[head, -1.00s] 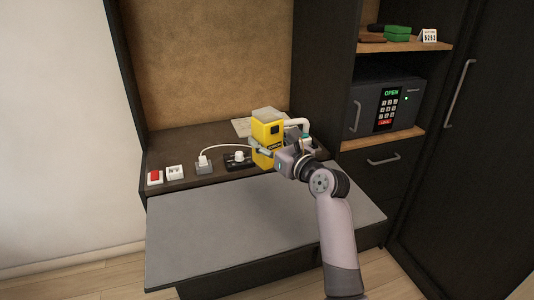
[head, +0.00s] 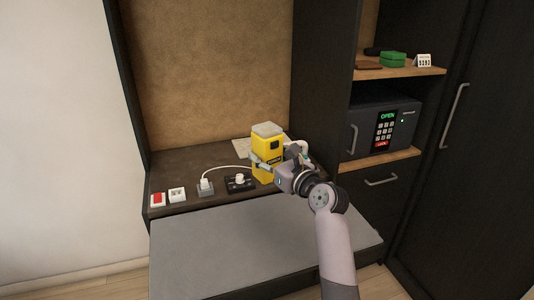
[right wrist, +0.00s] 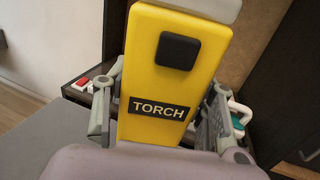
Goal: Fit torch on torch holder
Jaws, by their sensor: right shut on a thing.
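The torch (head: 266,152) is a yellow upright block with a pale top, a black button and a TORCH label; it fills the middle of the right wrist view (right wrist: 155,90). My right gripper (head: 264,164) is shut on it, one finger on each side, above or at the dark counter. I cannot tell whether the torch's base touches anything. No torch holder can be made out clearly; it may be hidden behind the torch or my gripper. My left gripper is not in view.
On the counter (head: 205,158), left of the torch, are a black plate with a white knob (head: 240,180), a grey corded block (head: 205,188), a white switch (head: 177,194) and a red switch (head: 158,199). A white looped item (right wrist: 240,112) stands close right. A safe (head: 383,123) is farther right.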

